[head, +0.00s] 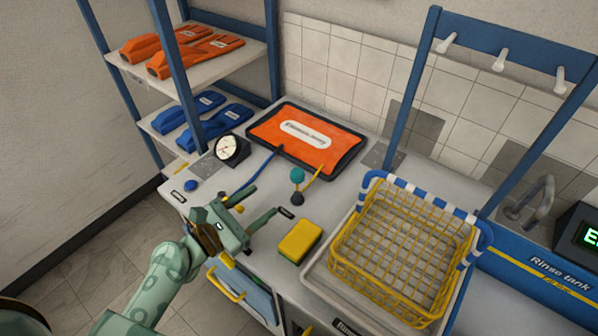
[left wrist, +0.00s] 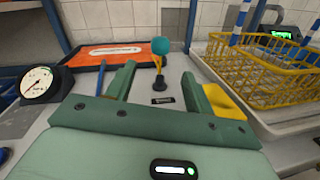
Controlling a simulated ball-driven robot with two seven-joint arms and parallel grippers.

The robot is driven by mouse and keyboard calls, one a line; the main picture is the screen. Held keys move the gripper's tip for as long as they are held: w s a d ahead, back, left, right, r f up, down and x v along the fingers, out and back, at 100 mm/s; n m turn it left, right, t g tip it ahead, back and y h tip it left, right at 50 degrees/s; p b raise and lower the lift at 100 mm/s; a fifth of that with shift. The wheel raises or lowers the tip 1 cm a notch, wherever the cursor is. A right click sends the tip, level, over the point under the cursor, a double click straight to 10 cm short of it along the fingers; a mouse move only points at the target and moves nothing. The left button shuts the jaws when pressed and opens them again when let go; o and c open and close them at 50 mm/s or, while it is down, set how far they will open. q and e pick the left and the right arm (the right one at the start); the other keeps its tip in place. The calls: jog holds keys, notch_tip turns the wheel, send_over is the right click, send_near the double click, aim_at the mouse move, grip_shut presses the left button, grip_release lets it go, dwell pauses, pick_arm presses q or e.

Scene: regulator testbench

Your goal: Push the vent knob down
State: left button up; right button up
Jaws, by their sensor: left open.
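A round teal knob (head: 298,174) stands upright on a black base on the bench, with a small yellow-orange part beside its stem. It also shows in the left wrist view (left wrist: 161,46), beyond the space between my fingers. A smaller blue knob (head: 190,185) sits near the bench's left edge. I cannot read which one is labelled vent. My left gripper (head: 264,200) is open and empty, just in front of the teal knob and apart from it. Its fingers also show in the left wrist view (left wrist: 159,70). My right gripper is out of view.
A dial gauge (head: 229,148) stands left, with an orange pack on a black tray (head: 265,111) behind. A yellow sponge (head: 299,241) lies right of my gripper, beside a yellow wire basket (head: 338,262). A shelf rack (head: 215,75) stands at the back left.

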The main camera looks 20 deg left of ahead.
pick_arm(q)
send_over(297, 194)
jog(key=shift+w+p, duration=0.1)
jog(key=shift+p, duration=0.2)
grip_shut()
notch_tip(297, 194, down, 4)
jog(key=b, duration=0.3)
jog(key=shift+r, duration=0.3)
grip_release()
jog(key=b+v, duration=0.1)
jog(key=v, duration=1.5)
jog(key=shift+s+b, duration=0.2)
jog(key=shift+b, duration=0.1)
